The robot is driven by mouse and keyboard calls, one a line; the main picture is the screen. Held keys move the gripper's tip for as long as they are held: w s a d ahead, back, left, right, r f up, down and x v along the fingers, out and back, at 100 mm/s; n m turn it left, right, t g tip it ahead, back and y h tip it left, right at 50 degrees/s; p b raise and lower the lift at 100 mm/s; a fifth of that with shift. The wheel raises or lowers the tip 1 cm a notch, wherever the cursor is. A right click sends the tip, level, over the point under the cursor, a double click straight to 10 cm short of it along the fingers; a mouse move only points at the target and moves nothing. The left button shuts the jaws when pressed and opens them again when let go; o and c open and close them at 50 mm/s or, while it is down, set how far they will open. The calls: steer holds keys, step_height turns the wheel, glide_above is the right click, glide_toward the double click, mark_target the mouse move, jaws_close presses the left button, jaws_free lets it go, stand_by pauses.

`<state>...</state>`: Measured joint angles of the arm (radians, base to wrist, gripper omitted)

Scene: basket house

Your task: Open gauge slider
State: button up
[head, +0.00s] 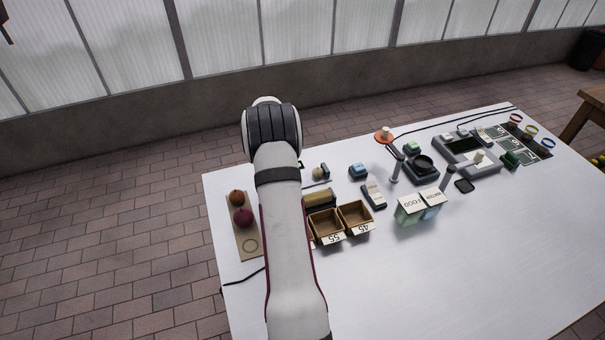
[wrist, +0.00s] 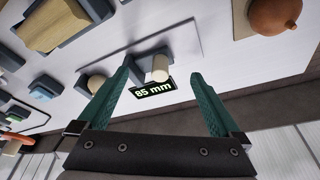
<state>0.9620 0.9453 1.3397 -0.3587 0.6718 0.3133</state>
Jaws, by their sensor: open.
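The gauge shows in the wrist view as a pale flat plate with a small black display (wrist: 153,88) reading "85 mm" in green. A cream knob (wrist: 160,69) on a grey-blue block stands beside the display. A second cream knob (wrist: 96,83) on a grey block stands to its left. I cannot tell which block slides. My gripper (wrist: 157,64) is open, its green fingers on either side of the knob near the display, with visible gaps. The left finger lies between the two knobs. In the head view the gauge (head: 319,172) is partly hidden by my arm, and the gripper is hidden.
A wooden board with round fruit-like items (head: 243,217) lies left of my arm. The front right of the white table (head: 480,270) is clear.

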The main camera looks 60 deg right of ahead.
steer(key=shift+r, duration=3.05)
steer(key=w+a+r+n+y, duration=0.15)
steer(key=a+r, duration=0.25)
steer(key=a, duration=0.6)
steer(key=a+r+n, duration=0.2)
steer(key=a+r, duration=0.2)
steer(key=a, duration=0.6)
steer(key=a+r+n+y, duration=0.1)
steer(key=a+r, duration=0.4)
steer(key=a, duration=0.6)
steer(key=s+a+n+g+y, duration=0.1)
steer(key=s+a+n, duration=0.4)
steer(key=s+a, duration=1.3)
steer(key=shift+s+a+f+y, duration=0.3)
steer(key=shift+a+f+y, duration=0.15)
steer(key=shift+a+y, duration=0.25)
